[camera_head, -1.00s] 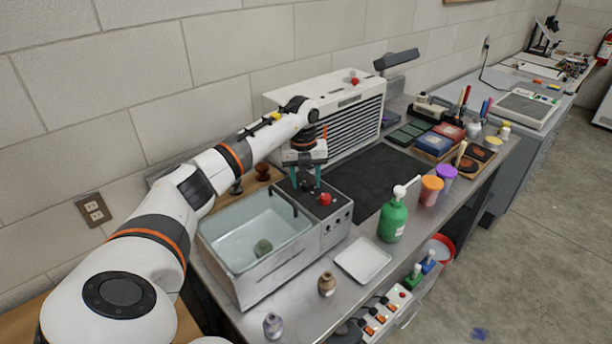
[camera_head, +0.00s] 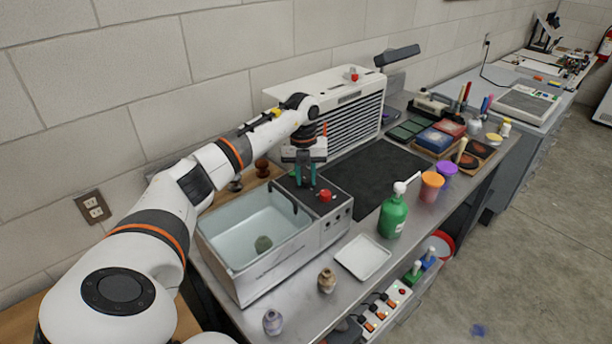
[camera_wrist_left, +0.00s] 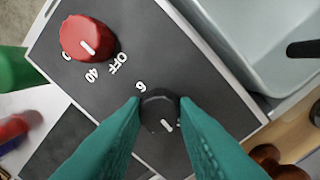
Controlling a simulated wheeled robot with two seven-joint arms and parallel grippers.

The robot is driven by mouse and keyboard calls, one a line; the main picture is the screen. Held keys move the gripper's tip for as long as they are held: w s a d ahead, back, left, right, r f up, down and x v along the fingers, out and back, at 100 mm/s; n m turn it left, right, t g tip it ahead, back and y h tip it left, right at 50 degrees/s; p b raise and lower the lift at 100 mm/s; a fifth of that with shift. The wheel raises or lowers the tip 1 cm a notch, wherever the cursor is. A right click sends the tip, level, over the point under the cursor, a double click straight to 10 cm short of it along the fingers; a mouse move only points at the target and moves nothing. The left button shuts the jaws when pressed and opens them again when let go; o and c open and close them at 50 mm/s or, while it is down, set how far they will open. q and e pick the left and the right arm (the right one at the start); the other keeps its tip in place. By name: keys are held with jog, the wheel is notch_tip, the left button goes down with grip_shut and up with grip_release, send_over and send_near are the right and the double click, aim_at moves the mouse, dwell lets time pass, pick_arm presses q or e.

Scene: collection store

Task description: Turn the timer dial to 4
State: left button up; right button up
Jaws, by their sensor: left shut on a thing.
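The ultrasonic-bath-like unit has a dark control panel (camera_wrist_left: 110,75) with two dials. The black timer dial (camera_wrist_left: 160,112) is between the teal fingertips of my left gripper (camera_wrist_left: 160,105), which is shut on it. A white pointer line on it points down and slightly right in the left wrist view. A printed 6 shows beside it; its other marks are mostly hidden by the fingers. The red dial (camera_wrist_left: 87,38), with OFF and 40 printed beside it, is apart from the fingers. In the head view my left gripper (camera_head: 306,184) comes down over the panel beside the red dial (camera_head: 327,195).
The open basin (camera_head: 255,232) with a greenish lump inside adjoins the panel. A green pump bottle (camera_head: 392,215), a white tray (camera_head: 362,258) and small jars (camera_head: 327,280) stand nearby. A white louvred box (camera_head: 345,110) is behind. A dark mat (camera_head: 375,175) lies clear.

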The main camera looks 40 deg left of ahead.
pick_arm(q)
jog(key=m, duration=0.6)
jog(key=shift+w+m+b, duration=0.1)
jog(key=shift+m+b, duration=0.3)
jog(key=m, duration=0.3)
jog(key=shift+m+g, duration=0.3)
jog(key=shift+m, duration=0.1)
jog(key=m, duration=0.3)
jog(key=shift+m+b, duration=0.3)
jog(key=m, duration=0.4)
jog(key=shift+r, duration=0.1)
jog(key=shift+m, duration=2.1)
jog(key=o, duration=1)
jog(key=shift+b, duration=0.3)
